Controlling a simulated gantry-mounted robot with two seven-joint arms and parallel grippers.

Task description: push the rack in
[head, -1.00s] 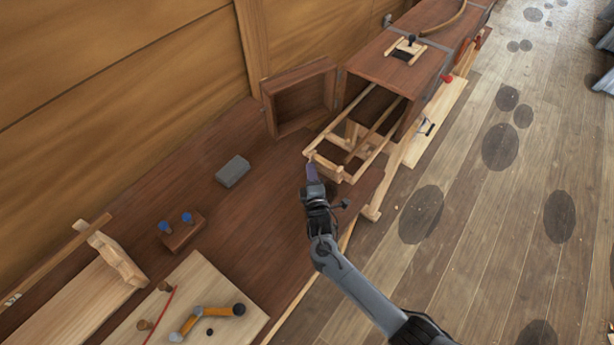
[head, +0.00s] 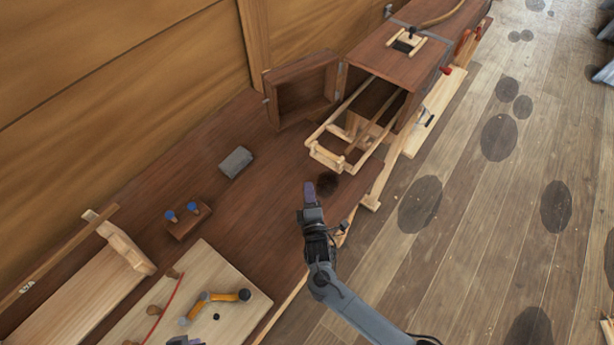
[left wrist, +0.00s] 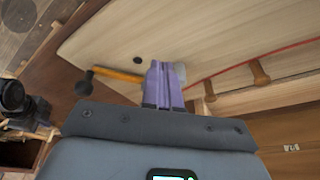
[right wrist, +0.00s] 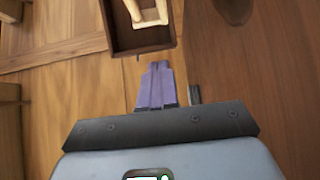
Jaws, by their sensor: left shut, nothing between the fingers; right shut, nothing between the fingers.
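The rack (head: 325,155) is a pale wooden frame with long rails. It sticks out of the open end of a long dark-brown box (head: 395,62), its front bar well outside the opening. Its rear part is hidden inside.
The box's door (head: 302,90) stands open to the left of the opening. A grey block (head: 235,162) and a small block with blue-topped pegs (head: 187,219) are on the bench. A pale board (head: 225,285) with an orange-handled tool (head: 215,297) is at the front. The bench's right edge borders the floor.

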